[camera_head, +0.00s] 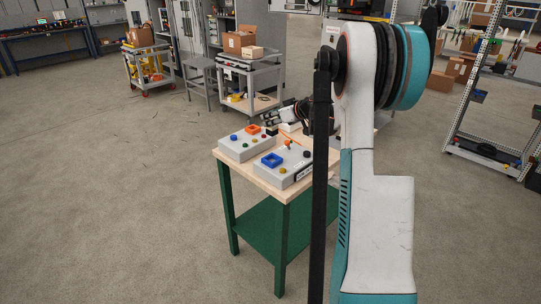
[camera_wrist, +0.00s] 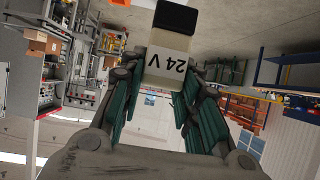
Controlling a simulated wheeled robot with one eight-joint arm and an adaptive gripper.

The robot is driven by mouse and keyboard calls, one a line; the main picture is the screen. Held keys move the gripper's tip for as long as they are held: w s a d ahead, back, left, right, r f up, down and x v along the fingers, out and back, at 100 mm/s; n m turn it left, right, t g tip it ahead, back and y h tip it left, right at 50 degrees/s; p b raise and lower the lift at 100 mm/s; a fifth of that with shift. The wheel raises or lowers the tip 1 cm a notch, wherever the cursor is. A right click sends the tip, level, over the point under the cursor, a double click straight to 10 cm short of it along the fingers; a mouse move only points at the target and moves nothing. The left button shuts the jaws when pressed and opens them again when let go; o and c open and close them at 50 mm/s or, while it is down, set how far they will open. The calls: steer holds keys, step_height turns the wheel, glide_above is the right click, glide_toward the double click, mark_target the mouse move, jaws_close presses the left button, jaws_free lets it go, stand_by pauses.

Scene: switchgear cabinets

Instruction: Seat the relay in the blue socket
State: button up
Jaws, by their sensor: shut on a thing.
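The blue socket (camera_head: 271,159) sits on top of the nearer grey box (camera_head: 288,178) on the wooden-topped table. My gripper (camera_head: 272,118) is above the back of the table, beyond the blue socket and apart from it. In the wrist view my gripper (camera_wrist: 158,85) is shut on the relay (camera_wrist: 165,68), a white block with a black end marked "24 V". The label reads upside down there. In the head view the relay is too small to make out clearly.
A second grey box (camera_head: 233,148) carries an orange socket (camera_head: 253,129) and several coloured buttons. The nearer box also has buttons. The table (camera_head: 258,181) has green legs and a lower shelf. A grey cart (camera_head: 249,82) stands behind; the floor at left is clear.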

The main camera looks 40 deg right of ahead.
step_height(320, 180, down, 14)
steer(key=b, duration=0.3)
steer(key=shift+r, duration=0.2)
steer(key=shift+b, duration=0.3)
steer(key=shift+f, duration=0.15)
steer(key=o, duration=1.1)
steer(key=shift+s+r, duration=0.1)
steer(key=shift+r, duration=0.2)
steer(key=p+v, duration=0.3)
steer(key=v, duration=0.8)
steer(key=shift+s, duration=0.35)
steer(key=shift+r, duration=0.1)
